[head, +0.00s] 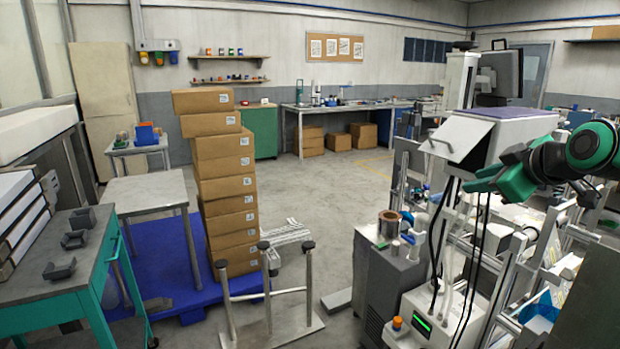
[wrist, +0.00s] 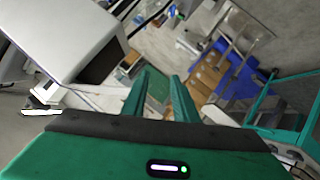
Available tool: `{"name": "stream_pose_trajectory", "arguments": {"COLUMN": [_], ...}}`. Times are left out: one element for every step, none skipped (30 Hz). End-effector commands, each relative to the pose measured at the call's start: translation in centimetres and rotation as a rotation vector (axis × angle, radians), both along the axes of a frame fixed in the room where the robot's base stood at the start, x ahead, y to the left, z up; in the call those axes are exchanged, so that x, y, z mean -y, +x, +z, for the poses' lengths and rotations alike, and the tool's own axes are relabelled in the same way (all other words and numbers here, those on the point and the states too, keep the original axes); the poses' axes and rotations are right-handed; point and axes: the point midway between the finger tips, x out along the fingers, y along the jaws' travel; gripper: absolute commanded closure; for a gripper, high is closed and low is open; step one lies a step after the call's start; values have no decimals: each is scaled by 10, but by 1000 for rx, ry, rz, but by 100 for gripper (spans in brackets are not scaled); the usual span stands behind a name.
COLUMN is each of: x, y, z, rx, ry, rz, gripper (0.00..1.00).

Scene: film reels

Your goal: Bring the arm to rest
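My gripper (head: 482,182) is green and shows at the right of the head view, at the end of my dark and green arm coming in from the right edge. It is up in the air, in front of a white boxy machine head with a grey-purple top (head: 490,130). In the wrist view the two green fingers of my gripper (wrist: 160,76) stand apart with a gap between them. I see nothing held between them. Whether the gripper touches the machine head cannot be told.
A tall stack of cardboard boxes (head: 228,190) stands on a blue pallet (head: 178,270) at left centre. A metal stand with several posts (head: 268,310) is in front. A teal workbench (head: 50,290) is at the left. Open floor (head: 335,205) lies in the middle.

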Motion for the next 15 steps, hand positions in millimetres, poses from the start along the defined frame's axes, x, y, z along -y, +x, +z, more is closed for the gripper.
{"name": "stream_pose_trajectory", "arguments": {"x": [6,11,16,19,23,26,29,31,32,33,34,33,33,32,31], "y": [-18,-30,-47,-60,-74,-94,-109,-125,-146,-163,-179,-200,-215,-229,-246], "z": [-25,-41,-60,-75,-88,-105,-117,-129,-144,-154,-162,-173,-180,-186,-192], "rx": [-87,-143,-216,-270,-323,-392,-443,-493,-558,-605,-650,-705,-744,-779,-820], "ry": [54,90,138,174,208,253,286,319,361,391,419,454,478,500,526], "rz": [-59,-103,-164,-213,-262,-332,-386,-443,-520,-579,-638,-715,-772,-826,-893], "gripper": [74,74,74,74,74,74,74,74,74,74,74,74,74,74,74]}}
